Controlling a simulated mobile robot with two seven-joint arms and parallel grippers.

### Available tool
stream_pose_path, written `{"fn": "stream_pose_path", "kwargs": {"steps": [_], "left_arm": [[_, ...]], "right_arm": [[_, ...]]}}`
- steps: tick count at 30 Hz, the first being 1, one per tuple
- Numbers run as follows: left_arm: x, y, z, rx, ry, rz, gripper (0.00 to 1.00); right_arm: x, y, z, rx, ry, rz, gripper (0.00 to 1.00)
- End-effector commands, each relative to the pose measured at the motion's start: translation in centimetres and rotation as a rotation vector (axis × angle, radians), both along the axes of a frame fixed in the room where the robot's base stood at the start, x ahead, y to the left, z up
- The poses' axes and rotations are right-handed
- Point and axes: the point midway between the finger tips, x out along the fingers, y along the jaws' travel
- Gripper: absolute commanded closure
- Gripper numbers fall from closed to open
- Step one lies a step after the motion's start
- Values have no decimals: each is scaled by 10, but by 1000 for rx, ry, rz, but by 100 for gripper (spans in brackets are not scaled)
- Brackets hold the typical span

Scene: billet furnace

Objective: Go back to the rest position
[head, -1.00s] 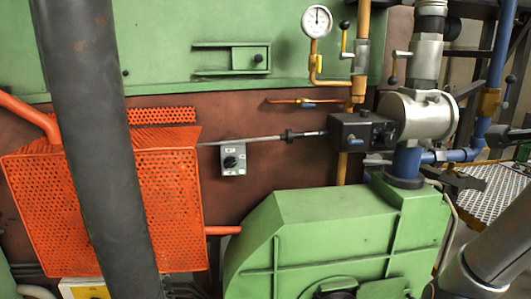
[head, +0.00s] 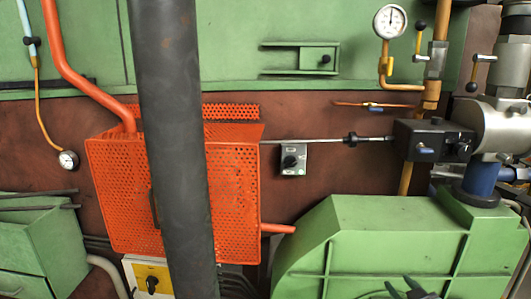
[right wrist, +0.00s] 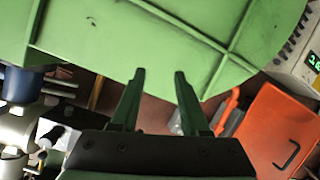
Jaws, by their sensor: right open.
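My right gripper (head: 408,287) shows at the bottom edge of the head view, in front of the green rounded housing (head: 340,225). Only its dark fingers show there. In the right wrist view my right gripper (right wrist: 158,85) has its two dark green fingers apart, with nothing between them. The green housing (right wrist: 130,45) lies beyond the fingertips; I cannot tell the exact gap. My left gripper is in neither current view.
A thick dark cylinder (head: 175,130) crosses the head view, in front of an orange perforated guard (head: 115,200). A small grey switch box (head: 293,160), a gauge (head: 390,21) and a black valve block (head: 425,140) are at the wall. The wrist view shows an orange box (right wrist: 275,130).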

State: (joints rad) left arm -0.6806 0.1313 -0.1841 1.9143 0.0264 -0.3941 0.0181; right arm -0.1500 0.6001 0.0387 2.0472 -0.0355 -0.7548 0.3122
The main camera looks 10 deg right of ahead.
Motion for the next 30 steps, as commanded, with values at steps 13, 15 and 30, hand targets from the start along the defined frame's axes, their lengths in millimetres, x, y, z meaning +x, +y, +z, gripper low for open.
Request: {"fn": "stream_pose_path", "kwargs": {"steps": [13, 15, 30], "left_arm": [[1, 0, 0, 0, -1, 0, 50], [1, 0, 0, 0, -2, 0, 50], [1, 0, 1, 0, -2, 0, 50]], "right_arm": [[-167, 86, -215, -56, 418, 364, 55], [-193, 95, -232, -53, 456, 402, 55], [-218, 199, -246, 299, 416, 271, 55]]}}
